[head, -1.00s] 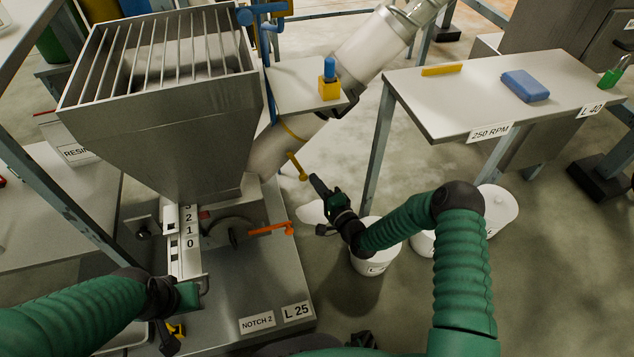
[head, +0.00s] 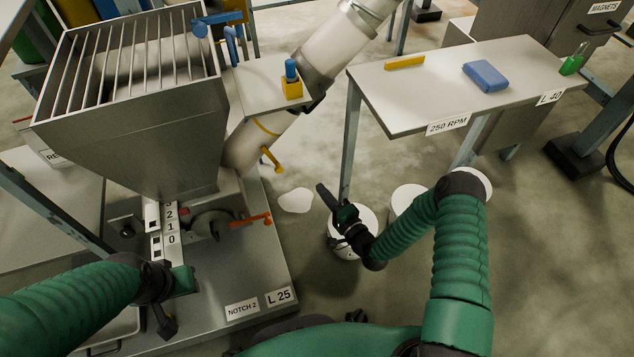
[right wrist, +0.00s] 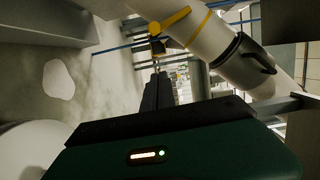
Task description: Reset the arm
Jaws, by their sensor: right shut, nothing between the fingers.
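My right arm reaches in from the lower right in the head view. Its gripper (head: 326,194) is shut and empty, just above a white bucket and left of the table leg. In the right wrist view the shut fingers (right wrist: 157,88) point toward the pale conveyor tube. My left arm comes in from the lower left. Its gripper (head: 172,318) is beside the numbered gate scale (head: 170,226), over the metal base; its fingers are too unclear to judge.
A steel hopper (head: 135,130) with a grate stands at left, with an orange lever (head: 250,219) below. A table (head: 420,85) at right holds a blue block (head: 485,75). A white bucket (head: 345,247) sits near my right gripper. A pale patch (head: 296,200) lies on the floor.

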